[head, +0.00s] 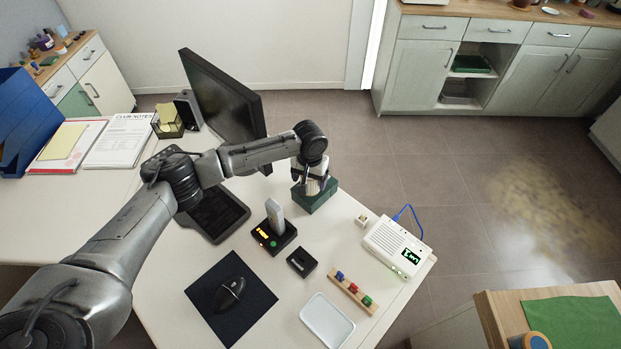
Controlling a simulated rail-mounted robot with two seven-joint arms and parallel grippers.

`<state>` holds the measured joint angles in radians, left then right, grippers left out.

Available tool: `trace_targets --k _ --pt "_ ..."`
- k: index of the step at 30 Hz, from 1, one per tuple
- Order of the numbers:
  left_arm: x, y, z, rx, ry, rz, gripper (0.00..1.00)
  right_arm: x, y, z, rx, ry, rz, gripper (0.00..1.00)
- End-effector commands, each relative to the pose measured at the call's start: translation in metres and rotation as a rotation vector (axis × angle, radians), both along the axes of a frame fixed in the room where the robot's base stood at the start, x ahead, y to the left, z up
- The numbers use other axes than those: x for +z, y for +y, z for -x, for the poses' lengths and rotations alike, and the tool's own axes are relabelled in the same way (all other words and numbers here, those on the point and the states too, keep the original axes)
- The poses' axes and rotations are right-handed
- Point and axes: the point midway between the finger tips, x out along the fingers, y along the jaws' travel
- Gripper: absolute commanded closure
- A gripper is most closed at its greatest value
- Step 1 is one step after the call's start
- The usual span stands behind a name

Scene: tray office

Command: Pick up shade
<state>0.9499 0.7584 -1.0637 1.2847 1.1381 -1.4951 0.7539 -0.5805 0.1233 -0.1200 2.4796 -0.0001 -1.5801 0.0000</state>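My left gripper (318,185) points down at the back right part of the white desk (180,265). It is right over a dark green box-shaped base (316,203). A pale, cream-coloured piece (299,170) shows beside and behind the fingers, above the green base. It may be the shade, but the gripper and wrist cover most of it. I cannot tell whether the fingers are apart or closed on it. My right gripper is not in view.
A monitor (222,95) stands left of the gripper. A black dock with a grey handset (275,220), a white router (397,246), a peg strip (353,291), a white tray (327,321) and a mouse (230,292) on a dark mat lie nearer. Floor is open beyond the desk's right edge.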

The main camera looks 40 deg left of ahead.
Motion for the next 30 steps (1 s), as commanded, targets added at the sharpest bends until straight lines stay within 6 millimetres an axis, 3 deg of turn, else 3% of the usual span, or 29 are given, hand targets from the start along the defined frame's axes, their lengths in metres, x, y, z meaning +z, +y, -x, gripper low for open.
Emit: trace_targets --k 13,22,29,30 --pt "0.000 0.000 0.000 0.000 0.000 0.000 0.63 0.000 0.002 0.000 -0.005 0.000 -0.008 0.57" --pt "0.007 0.000 0.000 0.000 0.000 0.000 0.63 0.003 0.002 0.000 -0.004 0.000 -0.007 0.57" --pt "0.048 0.000 -0.001 0.000 -0.004 0.002 0.63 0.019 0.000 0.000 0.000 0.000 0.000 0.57" --pt "0.050 -0.011 -0.001 -0.005 0.000 0.004 0.63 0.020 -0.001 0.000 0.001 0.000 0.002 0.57"
